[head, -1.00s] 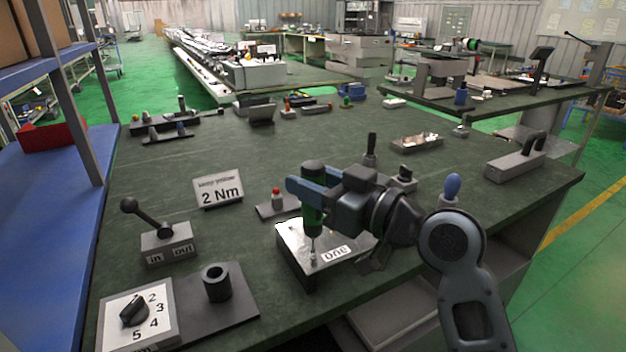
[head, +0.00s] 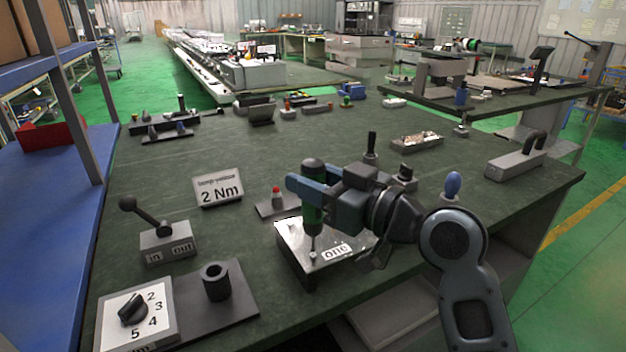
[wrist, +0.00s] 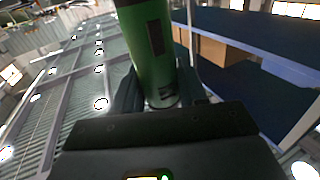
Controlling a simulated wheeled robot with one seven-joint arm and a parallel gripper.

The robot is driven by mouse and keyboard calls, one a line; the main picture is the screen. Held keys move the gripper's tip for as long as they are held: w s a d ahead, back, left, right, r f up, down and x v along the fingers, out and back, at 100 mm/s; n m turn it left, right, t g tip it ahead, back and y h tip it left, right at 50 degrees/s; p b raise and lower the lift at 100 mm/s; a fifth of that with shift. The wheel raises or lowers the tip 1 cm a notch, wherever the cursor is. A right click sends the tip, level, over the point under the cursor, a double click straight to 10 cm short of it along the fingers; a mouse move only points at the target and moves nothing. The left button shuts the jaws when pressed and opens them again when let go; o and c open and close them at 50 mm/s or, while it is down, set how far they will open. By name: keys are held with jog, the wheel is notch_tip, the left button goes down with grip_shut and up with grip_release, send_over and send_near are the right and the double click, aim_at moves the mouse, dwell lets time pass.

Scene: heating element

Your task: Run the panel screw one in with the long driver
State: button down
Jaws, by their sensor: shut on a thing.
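My gripper (head: 312,190) is shut on the long driver (head: 313,218), a dark green cylinder with a dark cap. The driver stands upright, bit down, over the near-left part of a shiny metal panel (head: 290,240). A small screw head (head: 313,257) shows at the bit's lower end, beside the label "one" (head: 336,252). The bit seems to meet the screw; I cannot tell how deep the screw sits. In the wrist view the green driver body (wrist: 146,45) rises from between the dark jaws. My arm hides the panel's right part.
On the left are a torque dial (head: 135,312), an empty dark socket holder (head: 216,282), an in/out lever box (head: 168,240) and a "2 Nm" sign (head: 218,187).

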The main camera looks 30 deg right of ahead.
aim_at(313, 161)
jog(key=shift+f+b, duration=0.8)
dwell(1.4)
jog(key=shift+r, duration=0.1)
jog(key=shift+r+p, duration=1.95)
jog(key=shift+r, duration=0.6)
